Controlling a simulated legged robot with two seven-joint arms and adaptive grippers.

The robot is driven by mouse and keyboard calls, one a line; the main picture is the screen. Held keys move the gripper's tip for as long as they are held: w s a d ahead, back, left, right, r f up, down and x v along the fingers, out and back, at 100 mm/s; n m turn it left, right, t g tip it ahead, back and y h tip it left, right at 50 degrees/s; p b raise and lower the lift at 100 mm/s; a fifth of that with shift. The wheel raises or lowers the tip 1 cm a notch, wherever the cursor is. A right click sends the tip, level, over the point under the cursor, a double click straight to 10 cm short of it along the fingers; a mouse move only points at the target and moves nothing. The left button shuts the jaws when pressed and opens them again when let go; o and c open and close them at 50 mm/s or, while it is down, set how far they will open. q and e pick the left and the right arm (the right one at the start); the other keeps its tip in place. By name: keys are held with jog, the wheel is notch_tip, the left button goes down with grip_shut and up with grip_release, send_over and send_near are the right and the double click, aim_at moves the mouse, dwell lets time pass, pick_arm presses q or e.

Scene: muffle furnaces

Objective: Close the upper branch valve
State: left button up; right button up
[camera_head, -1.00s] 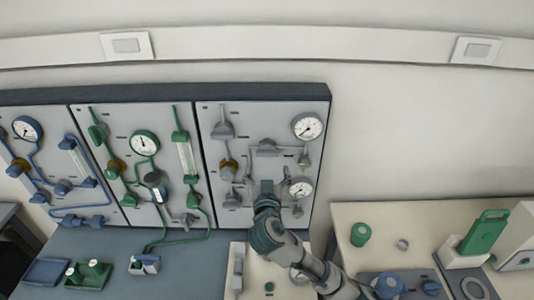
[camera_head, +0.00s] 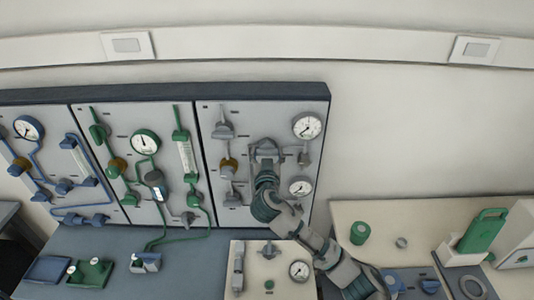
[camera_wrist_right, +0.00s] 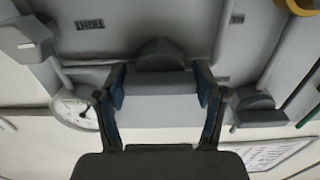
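The upper branch valve (camera_head: 267,146) is a grey handle on the right-hand panel, left of the upper round gauge. My right gripper (camera_head: 266,158) has come up to it from below, with a finger on each side. In the right wrist view, the grey handle (camera_wrist_right: 160,108) fills the space between the blue-padded fingers of my right gripper (camera_wrist_right: 161,88). The pads lie very close along its sides; whether they press on it I cannot tell. My arm and gripper hide part of the panel below the valve. My left gripper is not in view.
The upper gauge (camera_head: 307,126) and lower gauge (camera_head: 300,187) are close on the right. Grey valves and a brass fitting (camera_head: 229,165) line the panel's left side. A white box (camera_head: 258,284) with a gauge stands below. Wall right of the panel is clear.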

jog(key=shift+c, duration=0.5)
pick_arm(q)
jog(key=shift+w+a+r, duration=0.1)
